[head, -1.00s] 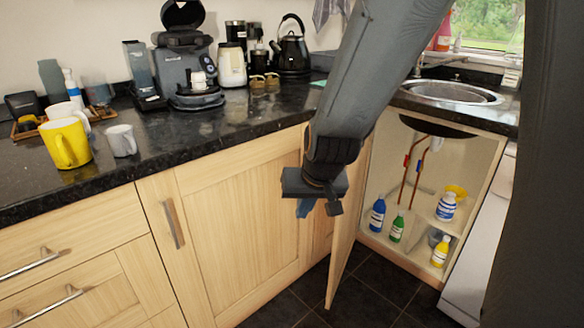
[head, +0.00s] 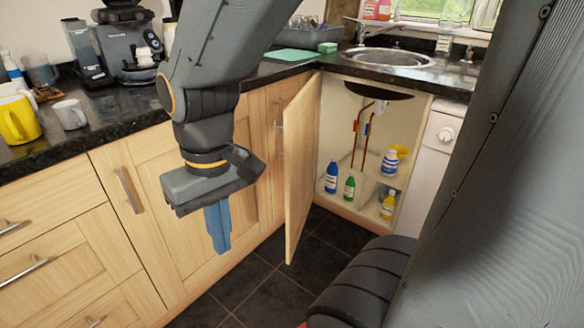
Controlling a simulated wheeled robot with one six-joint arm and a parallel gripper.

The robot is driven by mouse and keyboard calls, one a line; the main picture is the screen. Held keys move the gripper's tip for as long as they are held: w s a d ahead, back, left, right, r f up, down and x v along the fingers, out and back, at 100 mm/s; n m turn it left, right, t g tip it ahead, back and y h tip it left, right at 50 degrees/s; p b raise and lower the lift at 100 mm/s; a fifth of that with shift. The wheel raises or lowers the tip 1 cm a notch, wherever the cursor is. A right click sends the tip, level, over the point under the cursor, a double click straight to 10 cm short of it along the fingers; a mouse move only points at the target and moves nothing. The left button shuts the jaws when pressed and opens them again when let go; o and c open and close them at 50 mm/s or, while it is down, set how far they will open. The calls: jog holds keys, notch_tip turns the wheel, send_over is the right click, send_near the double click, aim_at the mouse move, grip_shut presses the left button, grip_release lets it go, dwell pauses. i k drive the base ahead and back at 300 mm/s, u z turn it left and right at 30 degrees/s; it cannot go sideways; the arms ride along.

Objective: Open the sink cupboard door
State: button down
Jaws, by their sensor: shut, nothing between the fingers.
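The sink cupboard door (head: 301,165) stands wide open, swung out to the left of the cupboard, seen nearly edge-on. The sink cupboard (head: 359,157) shows its inside, with bottles and copper pipes under the sink. My gripper (head: 218,232), with blue fingers, points down to the left of the door, in front of the neighbouring cupboard front. Its fingers are together with nothing between them. It looks apart from the door.
Blue, green, yellow and white bottles (head: 349,186) stand inside the cupboard. The black granite worktop (head: 117,125) carries mugs and a coffee machine (head: 128,46). A white appliance (head: 433,150) stands right of the cupboard. The dark tiled floor (head: 255,285) before the door is clear.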

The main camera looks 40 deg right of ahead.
aim_at(301, 127)
jog(key=k, duration=0.6)
jog(key=z, duration=0.7)
jog(key=i, duration=0.5)
